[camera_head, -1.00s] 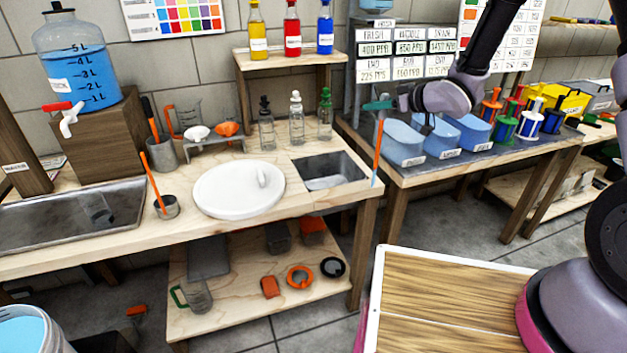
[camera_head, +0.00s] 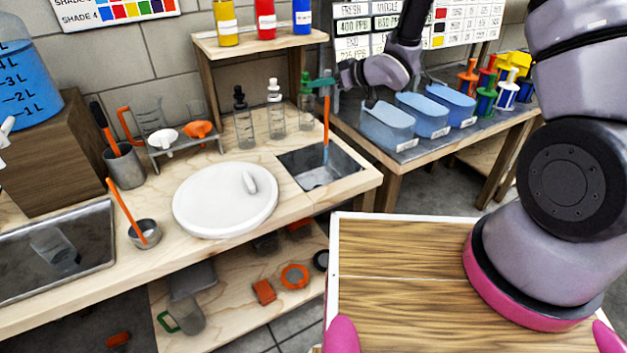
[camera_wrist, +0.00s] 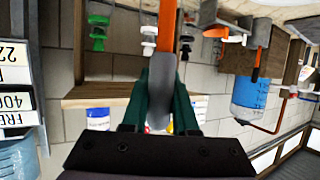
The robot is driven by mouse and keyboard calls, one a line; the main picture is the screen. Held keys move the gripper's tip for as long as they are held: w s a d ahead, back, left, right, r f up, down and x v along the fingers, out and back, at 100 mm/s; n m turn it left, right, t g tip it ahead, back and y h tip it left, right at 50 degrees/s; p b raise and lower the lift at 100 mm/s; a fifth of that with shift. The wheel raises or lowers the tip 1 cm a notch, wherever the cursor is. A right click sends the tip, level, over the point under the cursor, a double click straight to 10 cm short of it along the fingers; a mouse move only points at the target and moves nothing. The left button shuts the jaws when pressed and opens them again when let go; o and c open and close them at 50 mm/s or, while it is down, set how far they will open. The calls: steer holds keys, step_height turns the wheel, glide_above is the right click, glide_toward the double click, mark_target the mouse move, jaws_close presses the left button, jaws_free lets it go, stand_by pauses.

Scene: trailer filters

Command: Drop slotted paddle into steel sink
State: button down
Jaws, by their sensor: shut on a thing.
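The slots cannot be made out. A larger steel basin (camera_head: 95,225) at the bench's left holds a clear beaker.
A white round plate (camera_head: 225,200) lies left of the small sink. Dropper bottles (camera_head: 275,105) stand behind it. A steel cup (camera_head: 145,233) holds another orange-handled tool. Blue tubs (camera_head: 388,125) stand on the right table. A wooden board (camera_head: 400,290) is in front.

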step_height(320, 180, down, 11)
steer(key=shift+f, duration=0.2)
stand_by(0.6)
steer(key=shift+a, duration=0.1)
steer(key=c, duration=0.6)
jaws_free()
steer(key=v, duration=1)
steer(key=shift+s+d+r, duration=0.15)
steer(key=shift+d+r, duration=0.05)
steer(key=shift+d, duration=0.1)
